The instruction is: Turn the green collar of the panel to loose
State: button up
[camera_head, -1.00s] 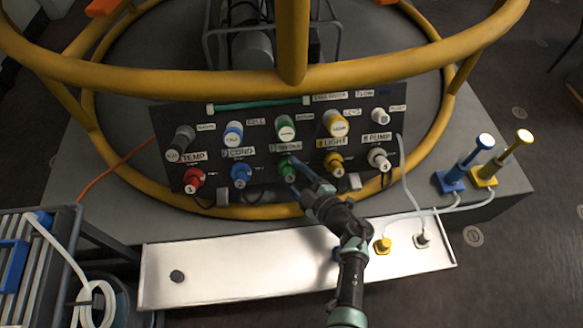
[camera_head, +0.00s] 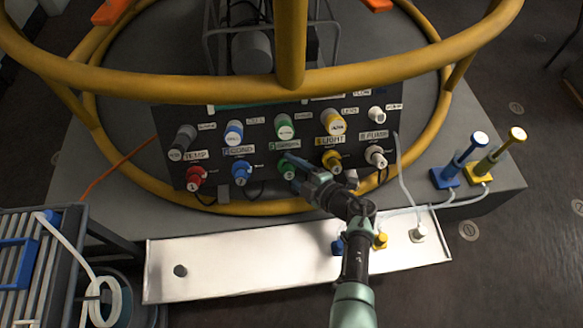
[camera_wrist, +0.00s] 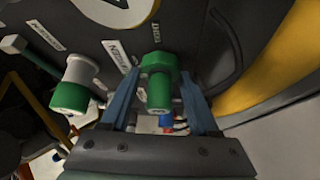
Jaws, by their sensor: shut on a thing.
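The green collar (camera_head: 287,171) is the middle one in the lower row of the dark panel (camera_head: 217,178). In the wrist view the green collar (camera_wrist: 158,82) stands between the two blue fingers of my gripper (camera_wrist: 160,100), one finger on each side. My gripper (camera_head: 297,182) comes from the lower right in the head view and is shut on the collar, partly covering it. The collar's marking cannot be read. A green and white cap (camera_head: 285,128) sits above it; it also shows at the left of the wrist view (camera_wrist: 76,84).
A red collar (camera_head: 195,177), a blue collar (camera_head: 241,172), a yellow collar (camera_head: 331,159) and a white collar (camera_head: 375,156) flank the green one. A yellow ring rail (camera_head: 180,80) crosses in front. A white tray (camera_head: 240,262) lies below, with cables at its right.

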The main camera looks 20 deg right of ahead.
jog(key=o, duration=1.4)
jog(key=shift+c, duration=0.2)
jog(key=p+v, duration=0.6)
jog(key=v, duration=0.7)
